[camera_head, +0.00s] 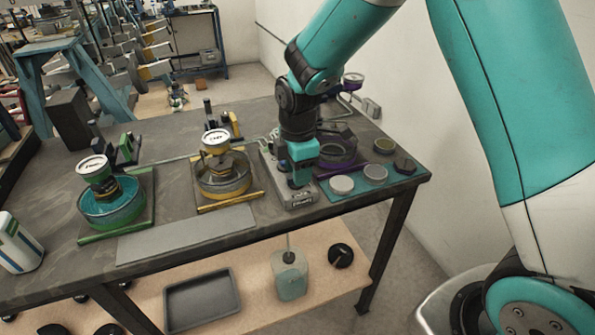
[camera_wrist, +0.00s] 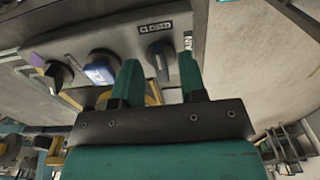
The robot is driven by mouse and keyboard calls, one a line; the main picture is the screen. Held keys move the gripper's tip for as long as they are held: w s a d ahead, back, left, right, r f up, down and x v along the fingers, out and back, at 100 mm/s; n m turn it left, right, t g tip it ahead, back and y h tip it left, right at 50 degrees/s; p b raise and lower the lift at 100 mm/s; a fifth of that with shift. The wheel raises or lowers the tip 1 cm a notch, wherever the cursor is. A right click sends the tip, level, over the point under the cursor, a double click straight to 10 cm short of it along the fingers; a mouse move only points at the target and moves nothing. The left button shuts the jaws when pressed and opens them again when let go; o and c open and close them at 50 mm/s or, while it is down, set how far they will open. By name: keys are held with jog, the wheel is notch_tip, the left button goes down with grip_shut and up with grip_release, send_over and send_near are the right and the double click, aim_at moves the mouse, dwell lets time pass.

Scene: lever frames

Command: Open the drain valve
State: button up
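My gripper (camera_wrist: 160,72) is open, its two teal fingers spread apart. In the wrist view a dark knob or lever (camera_wrist: 158,60) on a grey control panel (camera_wrist: 122,36) shows between the fingertips, with a gap on each side.
The dark workbench (camera_head: 190,240) holds a teal basin (camera_head: 110,212) and a yellow-trimmed basin (camera_head: 222,185) with cans above them, left of the panel. Several round pucks (camera_head: 342,185) lie at right. A white bottle (camera_head: 17,245) stands at the left edge.

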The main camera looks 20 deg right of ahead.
jog(key=shift+f, duration=0.55)
grip_shut()
